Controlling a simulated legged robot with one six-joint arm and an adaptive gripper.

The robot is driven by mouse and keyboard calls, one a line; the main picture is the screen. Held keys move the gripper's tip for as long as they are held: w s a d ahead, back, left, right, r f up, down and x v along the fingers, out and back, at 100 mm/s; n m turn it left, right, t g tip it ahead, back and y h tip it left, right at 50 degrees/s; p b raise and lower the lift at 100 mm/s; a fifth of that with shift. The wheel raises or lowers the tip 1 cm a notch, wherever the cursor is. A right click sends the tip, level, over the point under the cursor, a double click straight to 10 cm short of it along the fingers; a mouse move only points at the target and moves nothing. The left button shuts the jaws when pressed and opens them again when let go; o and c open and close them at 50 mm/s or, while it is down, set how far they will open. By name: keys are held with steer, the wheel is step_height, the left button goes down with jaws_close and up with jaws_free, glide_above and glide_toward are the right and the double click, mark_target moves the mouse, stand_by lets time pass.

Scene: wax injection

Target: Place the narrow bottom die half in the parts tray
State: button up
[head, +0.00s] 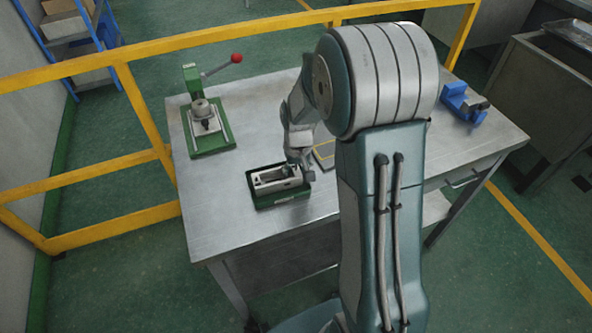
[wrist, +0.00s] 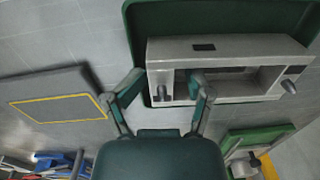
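A grey block with a long rectangular opening and small pins sits in the green tray (head: 259,205), right below my gripper; the block (head: 272,183) also shows in the wrist view (wrist: 228,47), with the tray's green rim (wrist: 138,20) around it. I cannot tell for sure whether this block is the narrow bottom die half. My gripper (head: 295,160) is low over the right end of the block in the head view. Contact cannot be told.
A green press (head: 208,125) with a red-knobbed lever stands at the table's left. A grey plate with a yellow outline (wrist: 55,107) lies beside the tray. A blue vise (head: 462,103) is at the far right. The front left of the steel table (head: 215,225) is clear. Yellow rails run behind.

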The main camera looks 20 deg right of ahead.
step_height(320, 180, up, 12)
steer(key=s+a+r+t, duration=0.2)
steer(key=s+r, duration=0.3)
steer(key=s, duration=0.5)
steer(key=s+a+r+t, duration=0.3)
steer(key=s+r, duration=0.2)
steer(key=s, duration=0.5)
steer(key=shift+s+a+n+t, duration=0.2)
steer(key=shift+s+n+t, duration=0.1)
steer(key=shift+d+r, duration=0.1)
